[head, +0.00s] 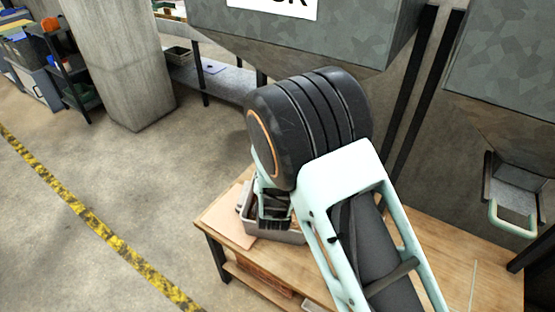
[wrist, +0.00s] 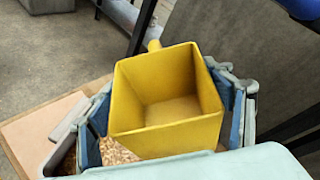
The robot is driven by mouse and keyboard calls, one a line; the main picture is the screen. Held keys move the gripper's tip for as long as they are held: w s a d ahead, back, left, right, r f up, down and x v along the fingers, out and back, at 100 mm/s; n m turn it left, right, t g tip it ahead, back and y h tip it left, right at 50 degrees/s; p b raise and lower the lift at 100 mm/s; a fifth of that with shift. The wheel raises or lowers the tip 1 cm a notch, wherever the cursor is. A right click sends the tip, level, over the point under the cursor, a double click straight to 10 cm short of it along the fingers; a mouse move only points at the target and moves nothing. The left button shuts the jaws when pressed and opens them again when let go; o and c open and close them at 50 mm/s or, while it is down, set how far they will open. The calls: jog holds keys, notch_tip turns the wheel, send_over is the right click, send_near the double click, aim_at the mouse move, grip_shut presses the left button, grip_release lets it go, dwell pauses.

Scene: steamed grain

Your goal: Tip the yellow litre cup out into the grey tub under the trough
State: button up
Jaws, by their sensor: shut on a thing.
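The yellow litre cup (wrist: 125,95) is square and open-topped, and shows in the wrist view between the blue-grey fingers of my gripper (wrist: 167,104). The gripper is shut on it. Its mouth faces the wrist camera; its floor looks tan, and I cannot tell whether that is grain. Loose grain (wrist: 115,152) shows below the cup. In the head view my gripper (head: 274,206) is over the grey tub (head: 285,236) on the wooden table; the arm hides the cup and part of the tub there.
The wooden table (head: 450,245) carries a flat tan board (head: 225,224) left of the tub. A large grey metal hopper (head: 350,35) hangs above and behind, with dark posts nearby. A chute with a pale green handle (head: 512,222) is at right. Open floor (head: 150,190) lies left.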

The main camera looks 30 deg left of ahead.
jog(key=shift+w+d+r+m+g+y+b, duration=0.1)
jog(key=shift+m+g+y+b, duration=0.2)
jog(key=shift+m+b, duration=0.25)
jog(key=shift+w+d+r+m+g+y+b, duration=0.1)
jog(key=shift+m+g+y+b, duration=0.15)
jog(key=shift+m+b, duration=0.3)
jog(key=shift+m+g, duration=0.25)
jog(key=shift+m, duration=0.15)
jog(key=shift+a+f+b, duration=0.1)
jog(key=shift+f+b, duration=0.1)
jog(key=shift+b, duration=0.7)
jog(key=shift+m+b, duration=0.4)
jog(key=shift+b, duration=0.8)
jog(key=m+y+b, duration=0.1)
jog(key=b, duration=0.6)
jog(key=shift+r+g, duration=0.15)
jog(key=shift+g, duration=0.25)
jog(key=shift+s+r+b, duration=0.15)
jog(key=shift+r+b, duration=0.2)
jog(key=shift+b, duration=0.2)
